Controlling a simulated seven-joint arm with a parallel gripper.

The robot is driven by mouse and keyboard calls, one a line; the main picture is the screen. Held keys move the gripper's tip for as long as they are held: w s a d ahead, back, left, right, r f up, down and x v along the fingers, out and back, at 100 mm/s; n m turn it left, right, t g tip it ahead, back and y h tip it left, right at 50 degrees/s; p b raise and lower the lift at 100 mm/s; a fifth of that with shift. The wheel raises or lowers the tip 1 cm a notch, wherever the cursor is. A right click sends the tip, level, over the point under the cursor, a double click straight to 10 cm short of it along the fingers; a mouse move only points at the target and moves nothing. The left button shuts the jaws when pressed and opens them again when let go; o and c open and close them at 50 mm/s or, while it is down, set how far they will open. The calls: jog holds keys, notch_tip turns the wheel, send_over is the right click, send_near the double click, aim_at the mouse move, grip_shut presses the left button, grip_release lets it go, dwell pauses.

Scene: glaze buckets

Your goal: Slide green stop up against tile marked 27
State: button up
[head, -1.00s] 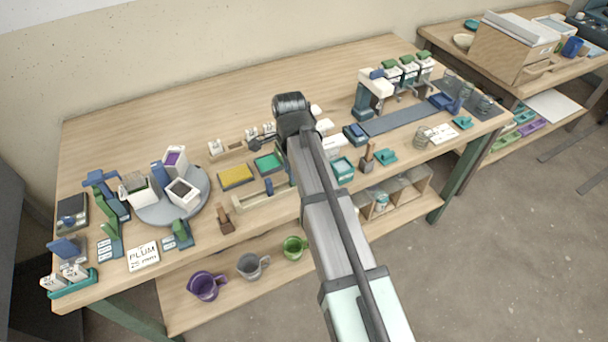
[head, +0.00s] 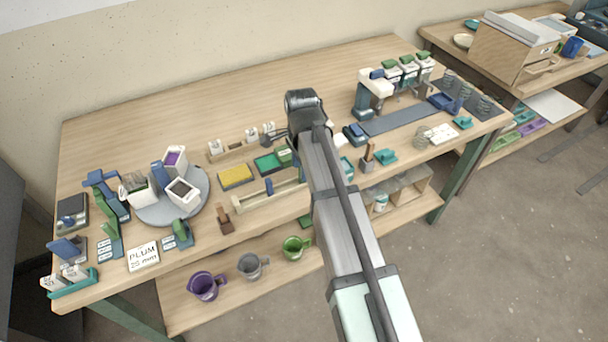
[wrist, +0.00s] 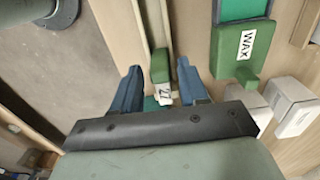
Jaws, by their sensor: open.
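My gripper (wrist: 158,66) is open in the wrist view, with one blue finger on each side of a green block, which looks like the green stop (wrist: 159,64). The block lies in line with a pale wooden rail (wrist: 143,25). A white tile marked 27 (wrist: 163,91) shows directly below the block in the picture, close to it; I cannot tell whether they touch. In the head view the wooden rail (head: 242,205) carries a blue upright piece (head: 269,186). My arm hides the fingers, the green stop and the tile there.
In the wrist view a green piece labelled WAX (wrist: 238,60) and white blocks (wrist: 292,103) stand right of the gripper.

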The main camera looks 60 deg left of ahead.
jog(key=shift+r, duration=0.1)
jog(key=shift+r, duration=3.4)
